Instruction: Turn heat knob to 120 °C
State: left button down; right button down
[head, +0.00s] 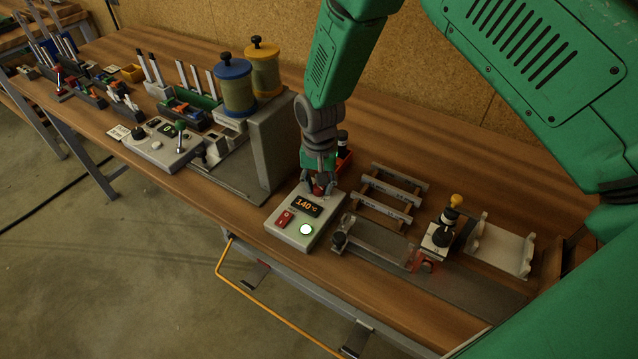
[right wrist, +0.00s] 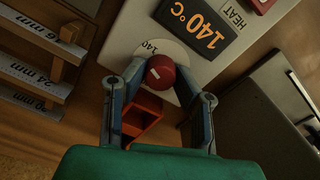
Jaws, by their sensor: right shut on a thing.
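The heat control box (head: 320,232) is pale grey and stands on the workbench. Its display (head: 307,205) reads 140 °C in orange; the same display (right wrist: 199,24) shows large in the right wrist view, beside the word HEAT. The red heat knob (right wrist: 161,72) has a white mark and sits on a white dial disc, where the number 140 is readable. My right gripper (head: 321,187) comes down onto the far end of the box, and its fingers (right wrist: 168,90) are shut on the knob from both sides. The knob is mostly hidden in the head view. My left gripper is not in view.
A labelled wooden rack (head: 390,193) stands to the right, beside a metal fixture (head: 375,243). A tall grey block (head: 272,140) stands close on the left. An orange bin (right wrist: 143,112) lies beside the box.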

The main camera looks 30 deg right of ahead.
jog(key=shift+a+n, duration=0.15)
jog(key=shift+n, duration=0.65)
jog(key=n, duration=0.3)
jog(key=shift+n, duration=0.4)
jog(key=shift+s+f+n+p, duration=0.1)
jog(key=shift+n+p, duration=0.35)
jog(key=shift+n, duration=1.85)
jog(key=c, duration=1.3)
grip_release()
